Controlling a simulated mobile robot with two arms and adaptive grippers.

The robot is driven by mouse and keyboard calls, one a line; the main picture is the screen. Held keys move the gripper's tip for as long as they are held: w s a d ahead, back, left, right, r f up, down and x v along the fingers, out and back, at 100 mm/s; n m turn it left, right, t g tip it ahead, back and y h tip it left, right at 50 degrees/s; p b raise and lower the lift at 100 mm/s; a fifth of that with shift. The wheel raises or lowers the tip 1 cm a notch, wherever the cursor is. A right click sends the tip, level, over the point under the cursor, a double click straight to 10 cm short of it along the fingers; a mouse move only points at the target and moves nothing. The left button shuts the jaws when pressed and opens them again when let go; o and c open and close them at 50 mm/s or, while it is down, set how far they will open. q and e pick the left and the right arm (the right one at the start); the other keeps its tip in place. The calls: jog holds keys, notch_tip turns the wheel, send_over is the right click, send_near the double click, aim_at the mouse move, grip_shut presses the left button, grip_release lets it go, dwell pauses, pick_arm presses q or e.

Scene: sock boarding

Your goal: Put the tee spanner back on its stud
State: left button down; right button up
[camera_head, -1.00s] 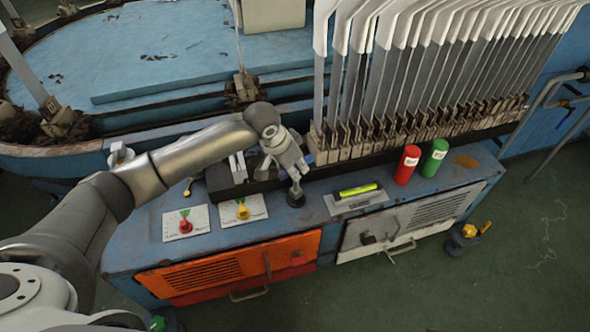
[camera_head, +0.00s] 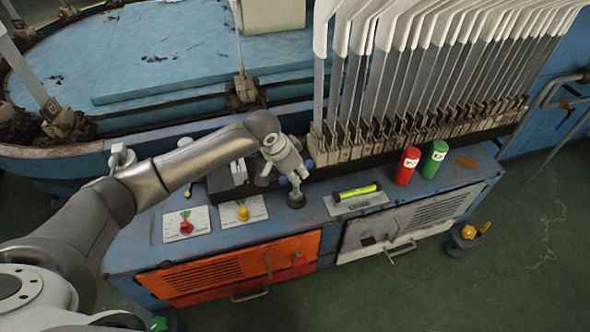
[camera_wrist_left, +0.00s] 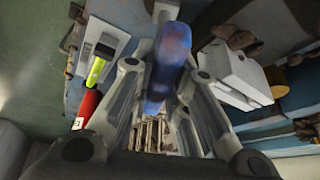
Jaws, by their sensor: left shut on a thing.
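The tee spanner (camera_head: 295,187) has a blue crossbar and a grey shaft. My left gripper (camera_head: 292,171) is shut on the crossbar, whose blue ends show on either side of the fingers. In the left wrist view the blue crossbar (camera_wrist_left: 168,62) lies between the two fingers. The shaft points down to a dark round stud base (camera_head: 296,201) on the blue bench top. The lower end of the shaft meets this base in the picture; I cannot tell how far it is seated. My right gripper is out of view.
Red (camera_head: 407,166) and green (camera_head: 434,159) cylinders stand farther right. Two dial plates with a red knob (camera_head: 186,226) and a yellow knob (camera_head: 243,213) lie left. A row of upright boards (camera_head: 420,80) stands behind.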

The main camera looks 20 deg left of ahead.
pick_arm(q)
jog(key=c, duration=1.7)
grip_release()
jog(key=shift+c, duration=0.2)
jog(key=o, duration=0.3)
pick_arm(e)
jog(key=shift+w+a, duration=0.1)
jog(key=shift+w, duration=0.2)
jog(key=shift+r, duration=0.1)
